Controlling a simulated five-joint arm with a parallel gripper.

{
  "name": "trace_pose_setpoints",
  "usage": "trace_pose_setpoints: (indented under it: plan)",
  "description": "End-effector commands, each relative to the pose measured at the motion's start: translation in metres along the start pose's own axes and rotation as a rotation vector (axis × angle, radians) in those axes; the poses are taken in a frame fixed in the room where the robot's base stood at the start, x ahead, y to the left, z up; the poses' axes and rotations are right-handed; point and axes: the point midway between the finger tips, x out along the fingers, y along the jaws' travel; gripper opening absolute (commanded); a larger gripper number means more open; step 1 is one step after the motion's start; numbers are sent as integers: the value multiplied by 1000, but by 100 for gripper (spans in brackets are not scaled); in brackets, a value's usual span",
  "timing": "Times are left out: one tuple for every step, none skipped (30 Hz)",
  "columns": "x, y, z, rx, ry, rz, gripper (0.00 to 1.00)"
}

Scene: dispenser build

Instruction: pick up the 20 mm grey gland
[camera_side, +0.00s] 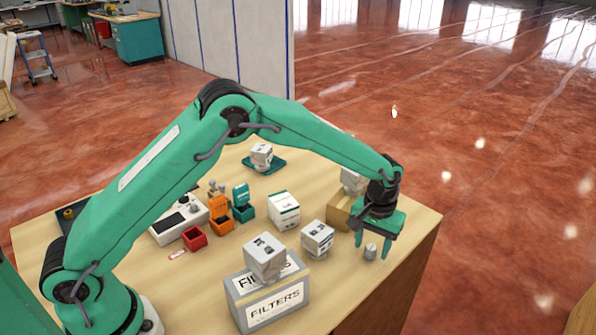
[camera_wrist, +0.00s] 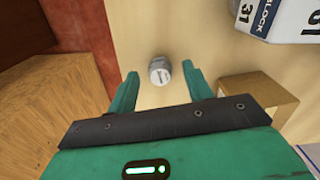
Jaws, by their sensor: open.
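A small grey gland (camera_side: 370,252) stands on the wooden table near its right edge in the side view. It also shows in the wrist view (camera_wrist: 160,70), ahead of the gap between the fingers, with a pale top. My gripper (camera_side: 372,248) is open and points down over the gland, with its green fingers to either side of it in the side view. In the wrist view my gripper (camera_wrist: 161,78) has nothing between its fingers close to the palm. I cannot tell exactly how far the fingertips are above the table.
A white printed box (camera_side: 317,239) stands left of my gripper. A tan block (camera_side: 341,210) bearing another box is close behind it. Red, orange and teal small bins stand further left. The table edge (camera_side: 425,250) is close on the right.

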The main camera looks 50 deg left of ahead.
Motion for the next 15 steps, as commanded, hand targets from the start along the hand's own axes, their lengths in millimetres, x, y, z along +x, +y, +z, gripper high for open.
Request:
trace_pose_setpoints:
  plan:
    - [6, 0, 0, 0, -1, 0, 50]
    - [9, 0, 0, 0, -1, -1, 50]
    - [12, 0, 0, 0, -1, -1, 50]
    - [14, 0, 0, 0, -1, -1, 50]
    - [15, 0, 0, 0, -1, 0, 50]
    - [16, 0, 0, 0, 0, 0, 50]
    - [16, 0, 0, 0, 1, 0, 50]
    - [17, 0, 0, 0, 1, 1, 50]
    - [17, 0, 0, 0, 1, 1, 50]
    - [16, 0, 0, 0, 1, 1, 50]
    - [16, 0, 0, 0, 1, 1, 50]
    - [16, 0, 0, 0, 1, 1, 50]
    - [16, 0, 0, 0, 1, 1, 50]
    - [16, 0, 0, 0, 1, 1, 50]
    - [16, 0, 0, 0, 1, 1, 50]
